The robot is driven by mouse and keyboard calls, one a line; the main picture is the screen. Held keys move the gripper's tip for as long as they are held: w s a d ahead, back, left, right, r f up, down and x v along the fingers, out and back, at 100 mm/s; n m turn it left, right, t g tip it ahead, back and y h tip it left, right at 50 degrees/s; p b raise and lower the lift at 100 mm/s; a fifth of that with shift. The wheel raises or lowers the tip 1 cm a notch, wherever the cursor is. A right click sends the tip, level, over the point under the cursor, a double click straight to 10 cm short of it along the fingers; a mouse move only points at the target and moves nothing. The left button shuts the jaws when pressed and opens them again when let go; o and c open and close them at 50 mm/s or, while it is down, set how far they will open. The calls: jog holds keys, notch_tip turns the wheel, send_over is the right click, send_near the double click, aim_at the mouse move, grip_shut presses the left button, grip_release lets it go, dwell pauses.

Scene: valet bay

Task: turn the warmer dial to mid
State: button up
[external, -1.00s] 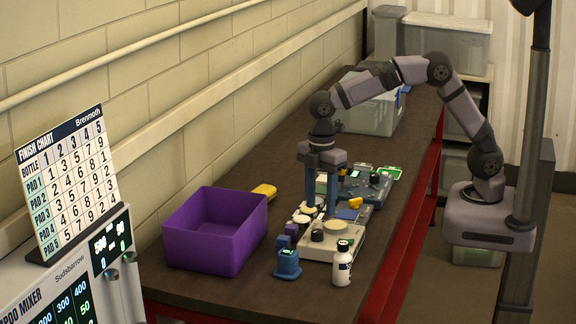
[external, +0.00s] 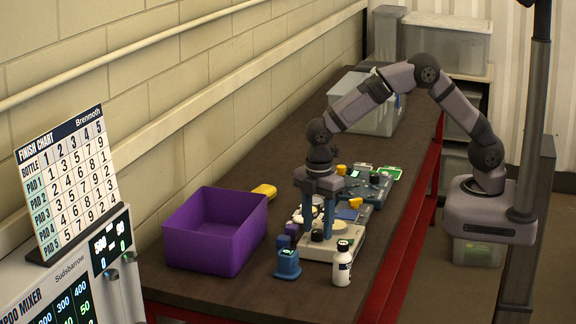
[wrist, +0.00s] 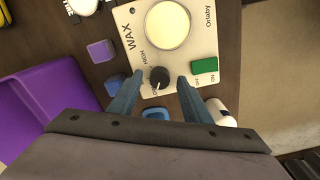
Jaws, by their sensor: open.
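The wax warmer (wrist: 206,42) is a cream box on the bench, with a round pale pot on top and the word WAX. It also shows in the external view (external: 345,246). Its small black dial (wrist: 160,78) sits by a HIGH label; the other markings are partly hidden or too small to read, and I cannot tell exactly where the dial points. My gripper (wrist: 160,76) is open, with one blue finger on each side of the dial, apparently apart from it. In the external view my gripper (external: 318,236) points straight down at the dial.
A green rocker switch (wrist: 204,66) is on the warmer beside the right finger. A white bottle (external: 343,264) and a blue container (external: 287,264) stand close to the warmer. A purple bin (external: 212,240) is to the left. More devices lie behind the warmer.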

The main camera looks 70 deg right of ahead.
jog(key=shift+f, duration=0.15)
jog(key=c, duration=1)
jog(key=shift+c, duration=0.2)
jog(key=shift+m, duration=0.3)
jog(key=m, duration=1.1)
jog(key=shift+p, duration=0.4)
jog(key=shift+m, duration=0.3)
